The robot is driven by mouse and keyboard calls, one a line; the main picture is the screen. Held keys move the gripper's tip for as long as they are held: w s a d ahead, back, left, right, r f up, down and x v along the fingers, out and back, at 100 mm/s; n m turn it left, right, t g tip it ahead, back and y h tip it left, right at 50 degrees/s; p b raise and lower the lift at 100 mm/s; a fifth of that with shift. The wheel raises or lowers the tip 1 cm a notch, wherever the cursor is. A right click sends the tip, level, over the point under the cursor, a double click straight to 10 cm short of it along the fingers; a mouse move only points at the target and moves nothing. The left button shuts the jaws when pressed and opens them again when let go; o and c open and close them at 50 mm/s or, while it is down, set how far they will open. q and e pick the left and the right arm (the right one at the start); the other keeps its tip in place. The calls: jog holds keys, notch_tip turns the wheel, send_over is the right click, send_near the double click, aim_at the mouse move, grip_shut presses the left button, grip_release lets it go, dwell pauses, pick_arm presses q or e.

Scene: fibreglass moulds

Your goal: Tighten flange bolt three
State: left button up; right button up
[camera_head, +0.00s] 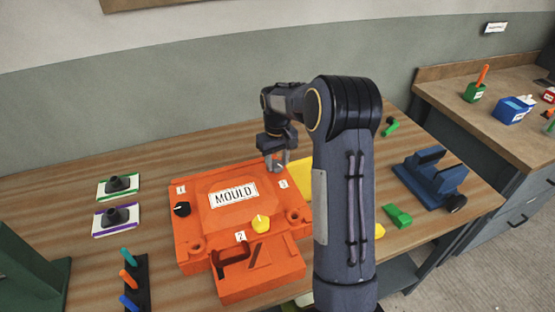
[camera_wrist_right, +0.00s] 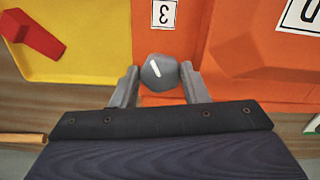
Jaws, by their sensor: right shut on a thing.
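The orange mould (camera_head: 215,215) lies on the wooden table, with a white MOULD label on its raised middle. Flange bolt three (camera_wrist_right: 159,72) is a grey knob with a white line, beside the label 3 (camera_wrist_right: 164,14). My right gripper (camera_wrist_right: 160,84) is shut on this grey bolt, one finger at each side. In the head view the right gripper (camera_head: 277,164) reaches down to the mould's far right corner. A black bolt (camera_head: 182,209) sits by label 1, and a yellow bolt (camera_head: 261,223) by label 2. My left gripper is not in view.
A yellow tray (camera_wrist_right: 80,45) with a red piece (camera_wrist_right: 32,34) lies beside the mould, mostly hidden by my arm in the head view. A blue fixture (camera_head: 432,180) and green block (camera_head: 397,215) stand right. A black rack (camera_head: 138,285) with coloured handles stands front left.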

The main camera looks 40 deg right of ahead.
jog(key=m, duration=0.5)
jog(key=shift+r+m+p, duration=0.1)
jog(key=shift+m+p, duration=0.2)
jog(key=m+p, duration=0.1)
jog(key=m, duration=0.4)
jog(key=shift+w+a, duration=0.1)
jog(key=shift+w, duration=0.05)
jog(key=m+p, duration=0.1)
jog(key=m, duration=0.4)
jog(key=shift+w+m, duration=0.1)
jog(key=shift+m, duration=0.3)
jog(key=shift+m+p, duration=0.7)
jog(key=shift+m, duration=1.6)
jog(key=shift+w, duration=0.1)
jog(key=o, duration=1)
jog(key=shift+c, duration=0.2)
